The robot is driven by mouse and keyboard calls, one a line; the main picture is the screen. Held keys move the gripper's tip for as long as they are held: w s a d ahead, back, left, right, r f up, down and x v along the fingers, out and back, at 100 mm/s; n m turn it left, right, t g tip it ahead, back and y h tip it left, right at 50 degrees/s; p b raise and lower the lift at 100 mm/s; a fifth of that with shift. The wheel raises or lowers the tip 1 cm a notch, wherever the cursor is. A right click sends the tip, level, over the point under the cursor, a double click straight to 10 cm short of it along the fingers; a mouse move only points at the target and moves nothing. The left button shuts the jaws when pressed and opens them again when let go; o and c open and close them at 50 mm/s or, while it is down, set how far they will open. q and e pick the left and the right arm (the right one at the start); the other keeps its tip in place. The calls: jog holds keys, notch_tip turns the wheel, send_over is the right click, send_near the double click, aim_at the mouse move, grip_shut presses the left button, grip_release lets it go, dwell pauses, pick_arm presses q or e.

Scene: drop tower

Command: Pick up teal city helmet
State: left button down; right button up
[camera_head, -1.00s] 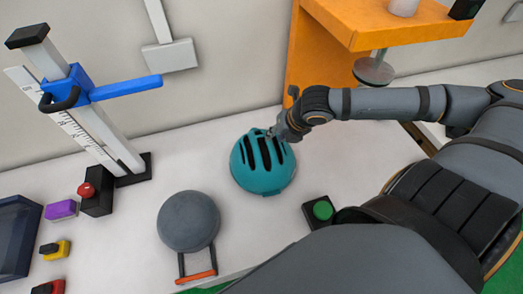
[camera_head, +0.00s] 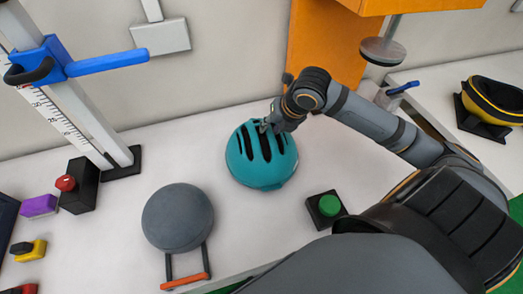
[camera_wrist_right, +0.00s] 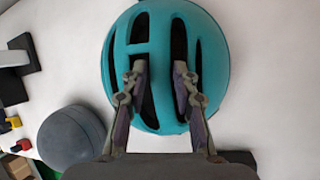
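The teal city helmet (camera_head: 260,160) sits dome up on the white table, with dark slots across its top. It fills the upper middle of the right wrist view (camera_wrist_right: 215,75). My right gripper (camera_head: 268,126) is at the back top of the helmet. In the wrist view its two fingers (camera_wrist_right: 161,82) are apart, over the dark slots on either side of a teal rib. I see a gap between them and cannot tell if they touch the rib. My left gripper is not in view.
A grey round pad (camera_head: 178,217) with an orange-ended handle is left of the helmet. A green button (camera_head: 329,205) is to its right. A ruler stand (camera_head: 85,130) with a blue arm (camera_head: 107,62) is at the left. An orange shelf (camera_head: 325,60) rises behind.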

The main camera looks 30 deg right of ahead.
jog(key=shift+w+a+f, duration=0.1)
jog(key=shift+w+f, duration=0.1)
jog(key=shift+f, duration=0.2)
grip_shut()
